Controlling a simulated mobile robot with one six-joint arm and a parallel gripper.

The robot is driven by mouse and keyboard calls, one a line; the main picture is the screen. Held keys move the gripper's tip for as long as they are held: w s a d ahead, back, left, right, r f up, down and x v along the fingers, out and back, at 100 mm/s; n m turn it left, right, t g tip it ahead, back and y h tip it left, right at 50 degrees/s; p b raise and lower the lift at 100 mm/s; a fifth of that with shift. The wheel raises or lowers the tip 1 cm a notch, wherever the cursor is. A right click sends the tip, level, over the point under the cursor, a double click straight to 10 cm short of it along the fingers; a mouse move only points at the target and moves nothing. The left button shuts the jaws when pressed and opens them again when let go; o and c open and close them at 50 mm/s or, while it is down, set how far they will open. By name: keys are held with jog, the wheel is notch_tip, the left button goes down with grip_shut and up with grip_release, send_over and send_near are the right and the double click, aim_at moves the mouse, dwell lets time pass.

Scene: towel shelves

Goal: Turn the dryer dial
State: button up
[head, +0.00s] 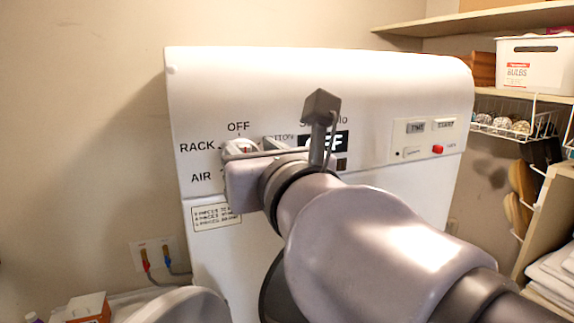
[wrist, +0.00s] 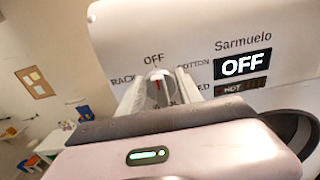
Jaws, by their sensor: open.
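The white dryer (head: 330,75) fills the middle of the head view, with its dial (head: 238,148) at the panel's left. Labels OFF, RACK and AIR surround the dial. In the wrist view the dial (wrist: 158,76) shows as a pale knob with a red mark, just under the OFF label. My gripper (head: 256,146) is at the dial, its fingers open. In the wrist view my gripper (wrist: 160,90) has one finger on each side of the dial. I cannot tell whether the fingers touch it. My arm hides the panel's lower middle.
A display reading OFF (wrist: 246,65) is right of the dial. A red button (head: 437,149) is farther right. Shelves with a white BULBS box (head: 535,66) stand at the right. The wall at left is bare.

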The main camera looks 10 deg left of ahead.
jog(key=shift+w+a, duration=0.2)
jog(key=shift+a, duration=0.35)
jog(key=shift+d, duration=0.15)
jog(key=shift+c, duration=1.1)
grip_shut()
jog(key=shift+b, duration=0.35)
